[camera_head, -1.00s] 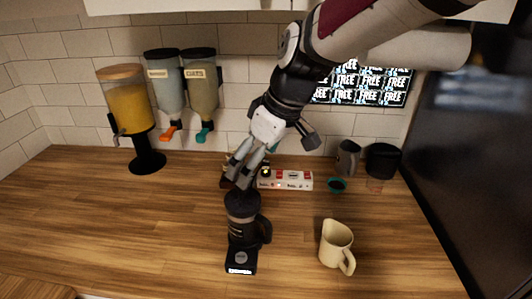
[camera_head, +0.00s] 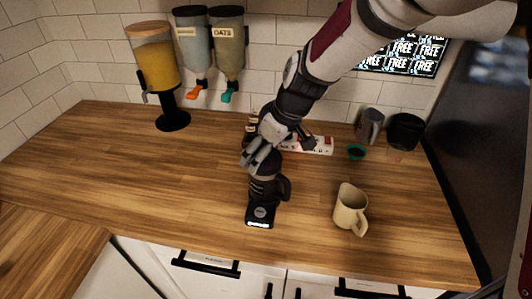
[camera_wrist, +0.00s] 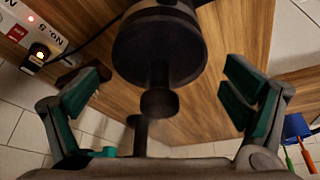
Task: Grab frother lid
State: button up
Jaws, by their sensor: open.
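The black frother (camera_head: 262,192) stands upright on its base on the wooden counter. Its dark lid (camera_wrist: 160,50) with a round knob (camera_wrist: 159,102) shows in the wrist view, between the two fingers. My gripper (camera_wrist: 166,88) is open, one finger to each side of the knob, with clear gaps and no contact visible. In the head view my gripper (camera_head: 258,156) is at the frother's top and partly hides the lid.
A cream pitcher (camera_head: 349,209) stands right of the frother. A power strip (camera_head: 308,145) lies behind it. Dispensers are at the back left; the left counter is clear.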

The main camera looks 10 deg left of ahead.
jog(key=c, duration=1.3)
jog(key=shift+r, duration=0.15)
